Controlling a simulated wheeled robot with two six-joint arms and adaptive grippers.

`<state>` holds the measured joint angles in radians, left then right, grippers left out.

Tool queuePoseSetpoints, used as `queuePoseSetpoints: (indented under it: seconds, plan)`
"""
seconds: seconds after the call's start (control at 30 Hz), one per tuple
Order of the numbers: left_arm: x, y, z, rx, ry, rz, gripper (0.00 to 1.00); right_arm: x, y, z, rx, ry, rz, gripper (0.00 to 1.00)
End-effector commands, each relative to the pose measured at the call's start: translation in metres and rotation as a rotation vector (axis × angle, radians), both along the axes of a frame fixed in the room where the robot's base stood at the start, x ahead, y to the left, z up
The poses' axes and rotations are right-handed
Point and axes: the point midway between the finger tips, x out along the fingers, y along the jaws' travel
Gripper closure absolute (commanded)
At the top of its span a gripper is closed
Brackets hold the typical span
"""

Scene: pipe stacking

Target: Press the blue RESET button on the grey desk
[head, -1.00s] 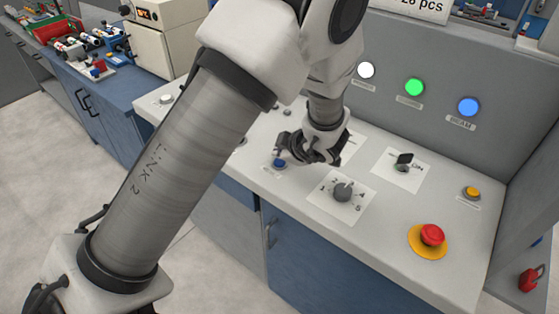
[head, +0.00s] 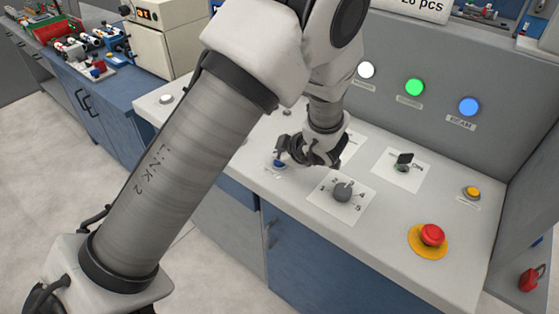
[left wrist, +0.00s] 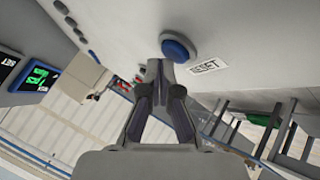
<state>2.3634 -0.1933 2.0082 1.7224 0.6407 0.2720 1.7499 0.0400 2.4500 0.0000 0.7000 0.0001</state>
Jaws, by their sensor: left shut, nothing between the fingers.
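The blue RESET button (head: 280,164) is near the front edge of the grey desk (head: 385,270), partly covered by my left gripper (head: 281,157) in the head view. In the left wrist view the blue button (left wrist: 177,47) sits in a pale ring with a RESET label (left wrist: 209,67) beside it. My left gripper (left wrist: 161,66) is shut and empty, its tips right at the button's lower edge in that view. I cannot tell whether they touch it or whether it is pressed in. My right gripper is not in view.
On the desk right of the gripper are a numbered rotary knob (head: 343,190), a black switch (head: 404,160), a yellow button (head: 472,192) and a red mushroom button (head: 432,236). White, green and blue lamps (head: 468,106) glow on the back panel.

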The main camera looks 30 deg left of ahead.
Motion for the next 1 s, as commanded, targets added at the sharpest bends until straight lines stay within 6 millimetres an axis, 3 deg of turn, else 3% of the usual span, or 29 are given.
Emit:
queuePoseSetpoints:
  seconds: [1.0]
  plan:
    - [-0.0001,0.0,-0.0042,0.0,0.001,0.001,1.0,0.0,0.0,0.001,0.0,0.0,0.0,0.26]
